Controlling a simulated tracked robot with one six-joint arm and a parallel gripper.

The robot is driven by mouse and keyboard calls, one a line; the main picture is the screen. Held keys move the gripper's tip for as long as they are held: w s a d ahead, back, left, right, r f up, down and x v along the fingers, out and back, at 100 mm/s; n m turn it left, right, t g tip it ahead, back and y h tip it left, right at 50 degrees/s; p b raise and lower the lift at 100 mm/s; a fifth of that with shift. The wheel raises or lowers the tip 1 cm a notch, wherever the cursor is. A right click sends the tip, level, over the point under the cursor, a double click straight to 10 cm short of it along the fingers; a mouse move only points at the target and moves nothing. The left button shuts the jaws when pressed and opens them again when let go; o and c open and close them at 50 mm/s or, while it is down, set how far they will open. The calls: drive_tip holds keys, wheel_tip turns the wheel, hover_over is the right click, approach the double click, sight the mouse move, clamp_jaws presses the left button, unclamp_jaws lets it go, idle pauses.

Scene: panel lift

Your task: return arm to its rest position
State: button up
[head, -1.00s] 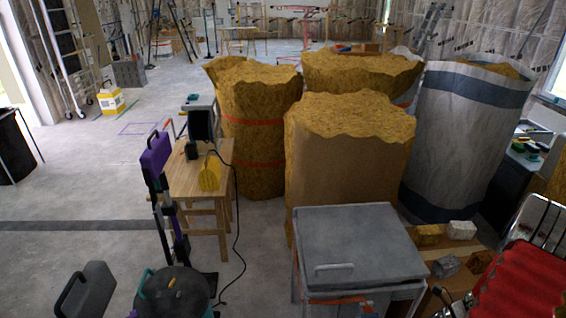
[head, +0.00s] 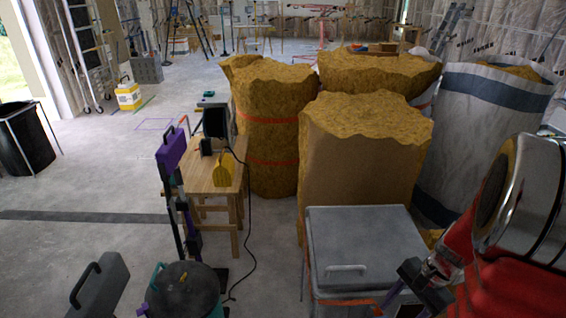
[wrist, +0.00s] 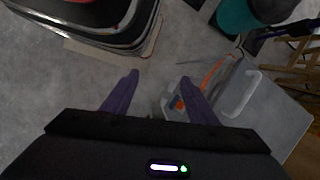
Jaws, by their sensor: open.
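My gripper (wrist: 160,80) shows in the wrist view with two purple fingers spread apart. Nothing is between them but the view of the floor and the edge of a grey box beyond. In the head view my arm is at the lower right, its chrome and red parts large and close. The dark gripper body is in front of the grey lidded box's right side and partly cut off by the bottom edge. The rest position itself is not marked in any view.
The grey lidded box (head: 362,240) also shows in the wrist view (wrist: 262,120). Large insulation bags (head: 365,165) stand behind it. A wooden stool (head: 215,178) with tools and a dark canister with teal trim (head: 182,288) are to the left.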

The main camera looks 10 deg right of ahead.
drive_tip(key=s+a+r+n+t+h, duration=0.1)
drive_tip(key=a+r+n+t+h, duration=0.2)
drive_tip(key=a+r+n, duration=1.2)
drive_tip(key=a+r+t, duration=0.2)
drive_tip(key=a+r, duration=0.5)
drive_tip(key=r, duration=0.1)
drive_tip(key=shift+s+a+n+h, duration=0.15)
drive_tip(key=shift+s+n+h, duration=0.05)
drive_tip(key=shift+n+h, duration=0.1)
